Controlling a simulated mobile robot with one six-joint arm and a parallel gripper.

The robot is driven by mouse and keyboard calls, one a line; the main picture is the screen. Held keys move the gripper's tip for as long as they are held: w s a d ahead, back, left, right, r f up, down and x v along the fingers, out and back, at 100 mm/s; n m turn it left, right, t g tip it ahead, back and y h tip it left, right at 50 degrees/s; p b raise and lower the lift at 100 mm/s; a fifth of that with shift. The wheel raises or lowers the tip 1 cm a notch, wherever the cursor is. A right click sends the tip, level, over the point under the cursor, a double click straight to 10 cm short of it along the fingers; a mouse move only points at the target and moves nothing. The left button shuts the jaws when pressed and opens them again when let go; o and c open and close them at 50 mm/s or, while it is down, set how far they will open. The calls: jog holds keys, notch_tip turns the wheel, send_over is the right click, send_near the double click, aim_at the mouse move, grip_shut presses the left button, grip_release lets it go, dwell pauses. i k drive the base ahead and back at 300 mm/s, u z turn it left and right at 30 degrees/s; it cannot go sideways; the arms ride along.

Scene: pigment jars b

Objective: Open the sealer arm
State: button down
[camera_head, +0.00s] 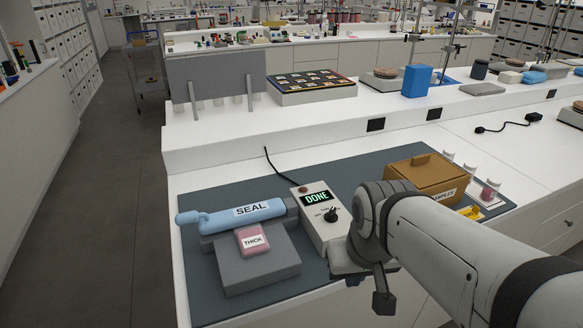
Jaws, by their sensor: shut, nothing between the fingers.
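The sealer arm (245,214) is a light blue bar labelled SEAL, with a rounded knob at its left end. It lies down, roughly level, across the back of the grey sealer base (262,277). A pink pouch (252,239) labelled THICK lies on the base against the front of the bar; whether its far edge is under the bar is hidden. The control box (322,226) at the right shows DONE above a black dial. My gripper (384,303) is shut and empty, pointing down to the right of the control box, apart from the sealer arm.
A brown box (425,174) labelled SAMPLES and small white jars (470,170) stand on the dark mat (210,285) at the right. A raised white shelf (260,134) runs behind, with a tray of colour samples (310,84). The mat's left side is clear.

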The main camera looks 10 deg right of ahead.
aim_at(228, 220)
jog(key=k, duration=0.95)
jog(key=u, duration=1.15)
jog(key=i, duration=1)
jog(key=u, duration=0.4)
